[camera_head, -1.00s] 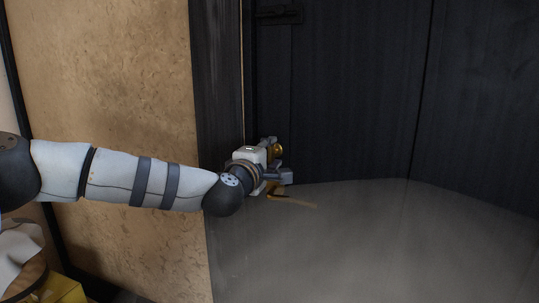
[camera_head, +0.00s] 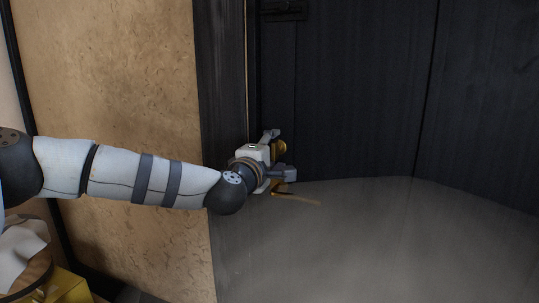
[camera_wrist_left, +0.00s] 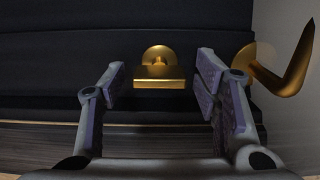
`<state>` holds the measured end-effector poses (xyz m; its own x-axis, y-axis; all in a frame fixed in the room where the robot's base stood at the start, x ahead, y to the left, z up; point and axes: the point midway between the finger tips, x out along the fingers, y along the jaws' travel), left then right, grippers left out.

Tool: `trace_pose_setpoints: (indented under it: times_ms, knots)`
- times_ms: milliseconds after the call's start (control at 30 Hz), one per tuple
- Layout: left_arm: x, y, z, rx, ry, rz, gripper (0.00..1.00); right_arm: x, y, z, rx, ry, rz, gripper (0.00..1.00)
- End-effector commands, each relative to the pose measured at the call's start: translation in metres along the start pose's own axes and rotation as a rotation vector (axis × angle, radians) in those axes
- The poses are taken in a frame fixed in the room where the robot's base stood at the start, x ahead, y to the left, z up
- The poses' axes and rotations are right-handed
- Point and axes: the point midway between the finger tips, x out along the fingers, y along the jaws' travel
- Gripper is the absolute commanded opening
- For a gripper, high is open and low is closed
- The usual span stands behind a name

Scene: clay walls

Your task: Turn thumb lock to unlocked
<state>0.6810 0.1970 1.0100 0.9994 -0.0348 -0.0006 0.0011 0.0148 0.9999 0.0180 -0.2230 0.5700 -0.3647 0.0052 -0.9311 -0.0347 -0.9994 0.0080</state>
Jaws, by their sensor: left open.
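The brass thumb lock (camera_wrist_left: 160,70) shows in the left wrist view as a round base with a flat tab in front of it. It sits on the dark door (camera_head: 360,90). My left gripper (camera_head: 283,153) is open at the door's left edge. In the left wrist view its fingers (camera_wrist_left: 161,88) stand on either side of the tab, with a gap to each side. My right gripper is not in view.
A brass lever handle (camera_wrist_left: 285,70) is close to the right finger in the left wrist view; it also shows below my gripper in the head view (camera_head: 297,196). A dark frame post (camera_head: 222,90) and clay wall (camera_head: 120,90) stand left.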

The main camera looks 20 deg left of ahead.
Motion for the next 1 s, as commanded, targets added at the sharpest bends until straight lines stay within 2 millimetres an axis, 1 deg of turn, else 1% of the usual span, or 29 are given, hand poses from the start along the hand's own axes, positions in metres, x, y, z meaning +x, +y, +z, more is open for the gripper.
trace_pose_setpoints:
  times_ms: [67,300,433,500,600,1000]
  knots:
    - [-0.014,0.001,0.000,-0.001,-0.001,0.000,0.57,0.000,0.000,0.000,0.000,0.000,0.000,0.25]
    - [-0.079,0.001,0.000,-0.002,-0.002,0.000,0.57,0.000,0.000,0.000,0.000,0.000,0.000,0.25]
    - [-0.103,0.000,0.000,-0.002,-0.001,0.000,0.57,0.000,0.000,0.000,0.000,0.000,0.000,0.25]
    - [-0.111,0.000,0.000,-0.002,-0.001,0.000,0.57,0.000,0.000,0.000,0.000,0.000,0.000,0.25]
    - [-0.116,0.000,0.000,-0.001,0.000,0.000,0.57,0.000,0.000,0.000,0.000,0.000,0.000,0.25]
    - [-0.116,-0.001,0.001,0.002,-0.002,-0.003,0.57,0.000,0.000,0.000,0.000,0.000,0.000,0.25]
